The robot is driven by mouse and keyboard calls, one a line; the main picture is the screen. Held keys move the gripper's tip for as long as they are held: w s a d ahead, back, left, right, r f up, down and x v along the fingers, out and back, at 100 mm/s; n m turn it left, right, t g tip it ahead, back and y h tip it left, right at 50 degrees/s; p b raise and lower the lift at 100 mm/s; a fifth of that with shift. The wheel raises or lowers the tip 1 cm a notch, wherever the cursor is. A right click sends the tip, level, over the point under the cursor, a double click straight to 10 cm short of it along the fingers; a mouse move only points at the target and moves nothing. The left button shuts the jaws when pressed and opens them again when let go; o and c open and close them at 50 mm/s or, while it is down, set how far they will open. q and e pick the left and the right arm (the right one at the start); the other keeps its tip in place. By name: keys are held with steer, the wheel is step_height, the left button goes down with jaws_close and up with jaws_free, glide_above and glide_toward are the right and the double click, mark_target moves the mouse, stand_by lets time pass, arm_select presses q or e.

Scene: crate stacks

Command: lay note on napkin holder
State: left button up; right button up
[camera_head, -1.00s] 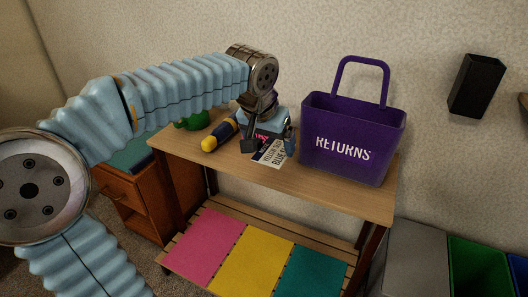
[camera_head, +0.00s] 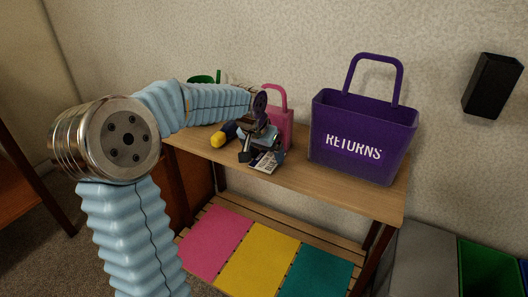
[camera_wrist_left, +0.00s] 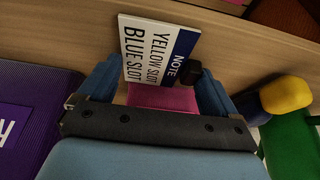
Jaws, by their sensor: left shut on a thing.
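The note (camera_head: 265,163) is a white card with a dark blue band, printed NOTE, YELLOW SLOT, BLUE SLOT. My left gripper (camera_head: 262,154) is shut on it above the front part of the wooden table. In the left wrist view the note (camera_wrist_left: 150,50) lies between the blue fingers of the gripper (camera_wrist_left: 155,75). A small black piece (camera_wrist_left: 190,73) overlaps the note's corner; I cannot tell what it belongs to. I cannot make out a napkin holder for certain. My right gripper is not in view.
A pink bag with a handle (camera_head: 275,100) stands right behind the gripper. A purple RETURNS basket (camera_head: 360,146) stands to the right, and a blue-and-yellow cylinder (camera_head: 221,137) lies to the left. The table top (camera_head: 340,190) is bare in front of the basket. Pink, yellow and teal mats cover the lower shelf.

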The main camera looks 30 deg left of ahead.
arm_select(q)
steer(key=shift+f, duration=0.1)
steer(key=o, duration=0.7)
